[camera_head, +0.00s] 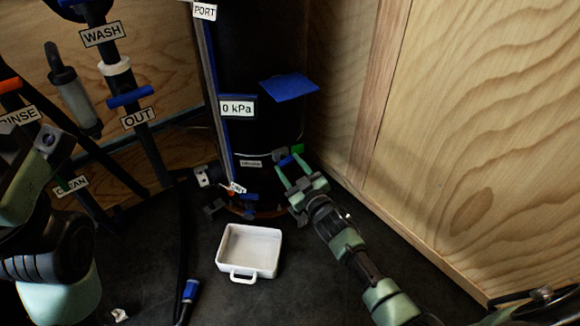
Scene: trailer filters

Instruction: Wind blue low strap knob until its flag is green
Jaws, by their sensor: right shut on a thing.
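The blue low strap knob (286,161) is a small blue piece at the lower right side of the black cylinder (262,130). A small green patch (297,149), seemingly its flag, shows just above and right of it. A thin pale strap line (262,152) runs around the cylinder at that height. My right gripper (290,171) reaches in from the lower right, its pale green fingers shut on the knob, which they partly hide. My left gripper (32,165) is at the left edge, away from the cylinder; its fingers cannot be made out clearly.
A white tray (222,250) lies on the dark floor before the cylinder. A blue-ended hose (189,291) runs left of it. Labelled pipes with orange (10,85) and blue (130,97) handles stand left. A wooden wall (470,130) closes off the right, near my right arm.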

